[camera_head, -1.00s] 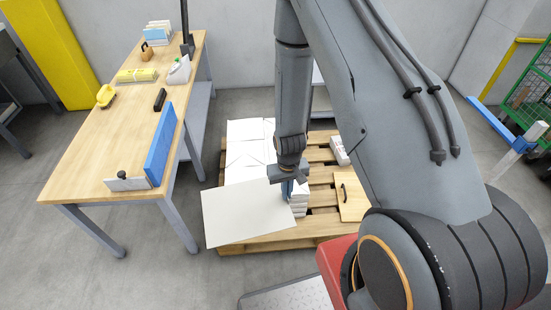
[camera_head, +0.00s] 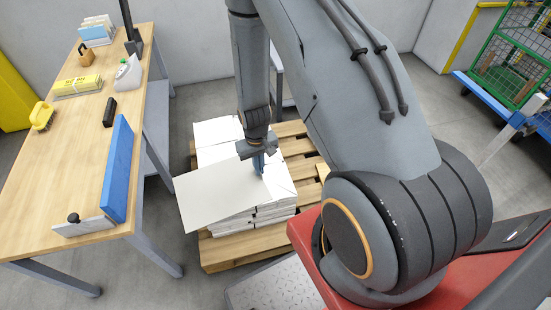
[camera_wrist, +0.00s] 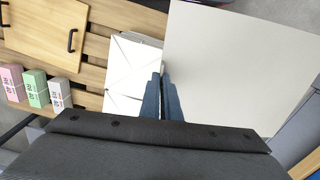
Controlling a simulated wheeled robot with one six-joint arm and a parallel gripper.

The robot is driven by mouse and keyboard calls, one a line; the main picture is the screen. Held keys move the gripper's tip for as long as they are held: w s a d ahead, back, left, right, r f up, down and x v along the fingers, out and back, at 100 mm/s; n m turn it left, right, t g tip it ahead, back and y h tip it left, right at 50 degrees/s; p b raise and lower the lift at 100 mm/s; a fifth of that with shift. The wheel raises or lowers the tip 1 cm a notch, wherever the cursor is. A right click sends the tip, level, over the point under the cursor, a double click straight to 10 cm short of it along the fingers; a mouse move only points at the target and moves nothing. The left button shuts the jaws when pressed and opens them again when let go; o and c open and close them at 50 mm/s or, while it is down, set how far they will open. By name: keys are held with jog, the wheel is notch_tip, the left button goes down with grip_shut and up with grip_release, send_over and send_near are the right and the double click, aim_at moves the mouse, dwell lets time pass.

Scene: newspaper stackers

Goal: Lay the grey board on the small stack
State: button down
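The grey board (camera_head: 208,195) is a flat, pale grey sheet. My gripper (camera_head: 258,162) is shut on its edge and holds it roughly level over the left and front part of the white paper stacks (camera_head: 278,188) on the pallet. In the wrist view the board (camera_wrist: 245,65) reaches out to the right from my fingertips (camera_wrist: 163,78), and white stacked paper (camera_wrist: 130,70) shows just left of them. The board hides part of the stacks below. I cannot tell whether it touches them, or which stack is the small one.
The wooden pallet (camera_head: 220,258) bears the stacks. In the wrist view a wooden board with black handles (camera_wrist: 38,40) and small pink, green and white bundles (camera_wrist: 36,90) are on the left. A workbench (camera_head: 75,160) with a blue upright panel (camera_head: 116,170) stands close on the left.

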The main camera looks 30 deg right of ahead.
jog(key=w+d+f+m+b, duration=0.1)
jog(key=w+d+f+b, duration=0.8)
jog(key=b, duration=0.9)
jog(key=shift+w+d+f+m, duration=0.15)
jog(key=shift+d+f+m, duration=0.25)
jog(key=shift+d+f, duration=0.85)
jog(key=shift+d+r, duration=0.35)
jog(key=shift+r, duration=0.05)
jog(key=shift+f+b, duration=1.65)
jog(key=shift+f, duration=2.85)
jog(key=c, duration=1.9)
grip_release()
